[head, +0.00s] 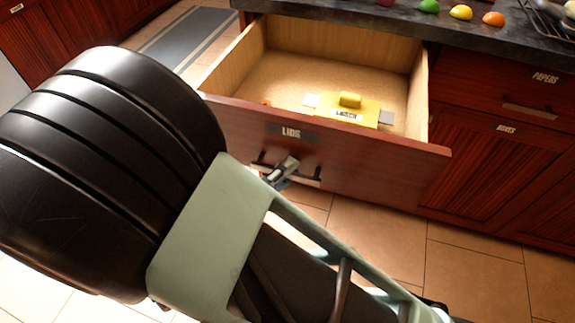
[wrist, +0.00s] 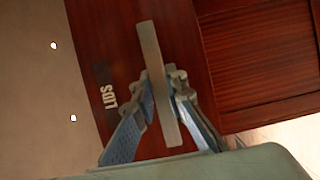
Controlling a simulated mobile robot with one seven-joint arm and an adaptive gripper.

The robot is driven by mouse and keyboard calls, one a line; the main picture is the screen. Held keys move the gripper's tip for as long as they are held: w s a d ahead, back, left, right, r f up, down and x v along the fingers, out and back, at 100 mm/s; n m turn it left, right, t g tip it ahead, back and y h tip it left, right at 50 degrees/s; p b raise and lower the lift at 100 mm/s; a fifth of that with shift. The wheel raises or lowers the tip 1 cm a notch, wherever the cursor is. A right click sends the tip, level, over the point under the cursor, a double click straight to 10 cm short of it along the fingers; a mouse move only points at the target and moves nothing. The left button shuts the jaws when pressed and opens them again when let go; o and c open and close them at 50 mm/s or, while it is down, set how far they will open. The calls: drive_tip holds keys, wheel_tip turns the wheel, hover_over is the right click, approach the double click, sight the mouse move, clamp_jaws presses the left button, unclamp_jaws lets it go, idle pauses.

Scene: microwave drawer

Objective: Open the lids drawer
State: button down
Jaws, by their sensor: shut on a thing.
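The lids drawer (head: 370,160) stands pulled far out of the counter, with its red-brown wooden front marked LIDS. Its light wooden inside shows, with a yellow lid (head: 365,112) lying on the bottom. My gripper (head: 280,172) is at the drawer's bar handle (head: 308,181), below the label. In the wrist view the handle (wrist: 150,55) is a pale bar that runs between the two fingers of my gripper (wrist: 160,100), and they are shut on it.
A dark countertop (head: 460,45) with colourful round things is above the drawer. To the right are a closed drawer marked PAPERS (head: 500,85) and a cabinet door (head: 490,165) below it. The tiled floor (head: 465,260) in front is clear. A grey striped mat (head: 185,40) lies behind left.

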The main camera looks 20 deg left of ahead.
drive_tip(key=c, duration=1.9)
unclamp_jaws()
drive_tip(key=shift+c, duration=0.2)
drive_tip(key=v, duration=1.2)
